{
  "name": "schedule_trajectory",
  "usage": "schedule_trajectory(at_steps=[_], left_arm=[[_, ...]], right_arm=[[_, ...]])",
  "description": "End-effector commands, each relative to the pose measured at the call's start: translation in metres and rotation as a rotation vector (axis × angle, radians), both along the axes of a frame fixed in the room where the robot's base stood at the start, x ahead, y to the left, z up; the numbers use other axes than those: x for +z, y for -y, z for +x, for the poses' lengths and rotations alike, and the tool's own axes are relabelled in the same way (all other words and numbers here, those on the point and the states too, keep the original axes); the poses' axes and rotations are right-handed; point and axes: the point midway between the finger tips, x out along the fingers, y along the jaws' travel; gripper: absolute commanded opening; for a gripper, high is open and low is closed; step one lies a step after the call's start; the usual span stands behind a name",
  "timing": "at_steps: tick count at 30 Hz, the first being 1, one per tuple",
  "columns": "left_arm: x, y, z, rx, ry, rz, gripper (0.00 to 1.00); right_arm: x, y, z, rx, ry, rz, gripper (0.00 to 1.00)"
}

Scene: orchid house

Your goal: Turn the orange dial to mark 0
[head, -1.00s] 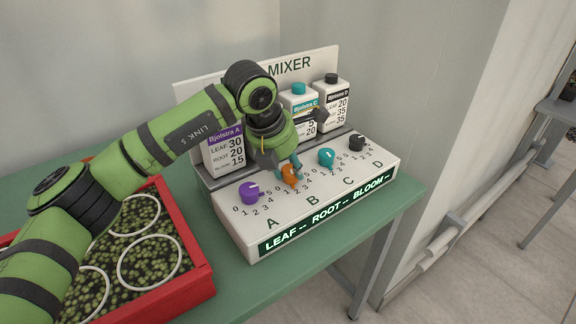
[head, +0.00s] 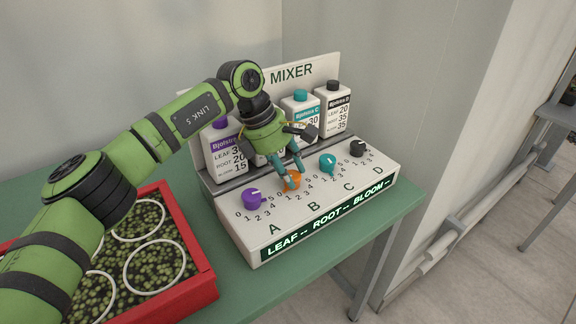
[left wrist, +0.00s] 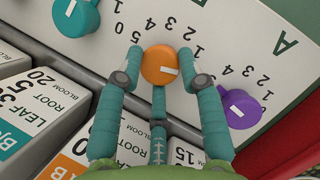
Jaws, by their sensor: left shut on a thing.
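The orange dial (head: 292,181) is on the sloped white panel of the mixer (head: 330,222), above letter B, between the purple dial and the teal dial. My left gripper (head: 290,171) reaches down onto it from behind and is shut on it. My right gripper is not in view.
The purple dial (head: 254,199), teal dial (head: 327,165) and black dial (head: 358,149) stand in the same row. Labelled bottles (head: 333,105) stand behind the panel. A red tray (head: 206,285) with plants is at the left on the green table (head: 240,300). The display shows dashes.

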Motion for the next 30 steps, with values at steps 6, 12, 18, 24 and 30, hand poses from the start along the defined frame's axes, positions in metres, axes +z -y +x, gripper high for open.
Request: schedule_trajectory(at_steps=[6,12,18,24,30], left_arm=[[0.004,0.002,0.002,-0.103,0.008,-0.005,0.05],[0.003,0.002,0.002,-0.150,0.009,-0.005,0.05],[0.003,0.002,0.002,-0.164,0.009,-0.005,0.05],[0.003,0.002,0.002,-0.165,0.010,-0.005,0.05],[0.003,0.002,0.002,-0.164,0.008,-0.004,0.61]], right_arm=[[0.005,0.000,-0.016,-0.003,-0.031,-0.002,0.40],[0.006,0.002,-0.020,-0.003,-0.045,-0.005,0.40],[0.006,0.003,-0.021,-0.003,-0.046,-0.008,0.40],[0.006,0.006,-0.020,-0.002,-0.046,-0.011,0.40],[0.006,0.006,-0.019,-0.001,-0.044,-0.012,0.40]])
